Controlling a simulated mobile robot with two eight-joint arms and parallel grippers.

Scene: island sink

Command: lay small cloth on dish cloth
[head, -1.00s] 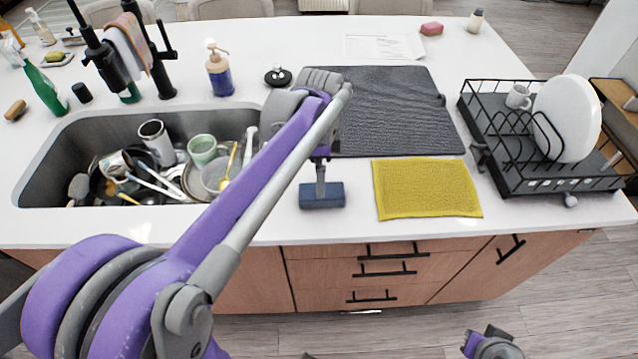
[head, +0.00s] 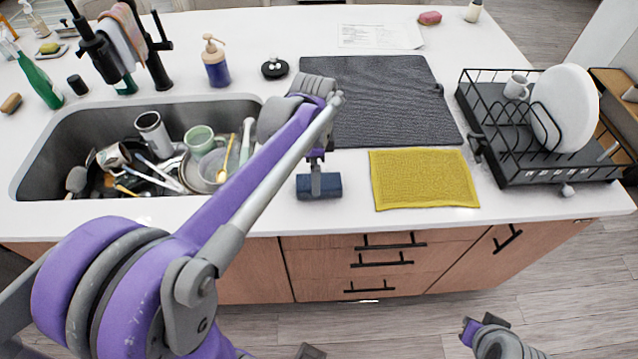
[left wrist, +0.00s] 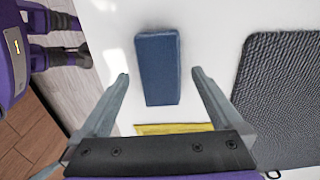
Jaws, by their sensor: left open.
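A small folded blue cloth or sponge-like block (head: 319,187) lies on the white counter near its front edge. A yellow cloth (head: 425,180) lies flat to its right. A large dark grey ribbed cloth (head: 385,100) lies flat behind both. My left gripper (head: 317,172) points down over the blue block, empty. In the left wrist view, its open fingers (left wrist: 160,76) stand apart on either side of the blue block (left wrist: 158,62). The yellow cloth's edge (left wrist: 172,128) and the grey cloth (left wrist: 285,95) also show there. Part of my right arm shows at the lower right, without visible fingers.
The sink (head: 60,140), full of dishes, is left of the blue block. A black dish rack (head: 530,175) with a white plate (head: 565,108) and a mug (head: 516,86) stands at the right. A soap bottle (head: 215,65) and a black stopper (head: 275,69) stand behind the sink.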

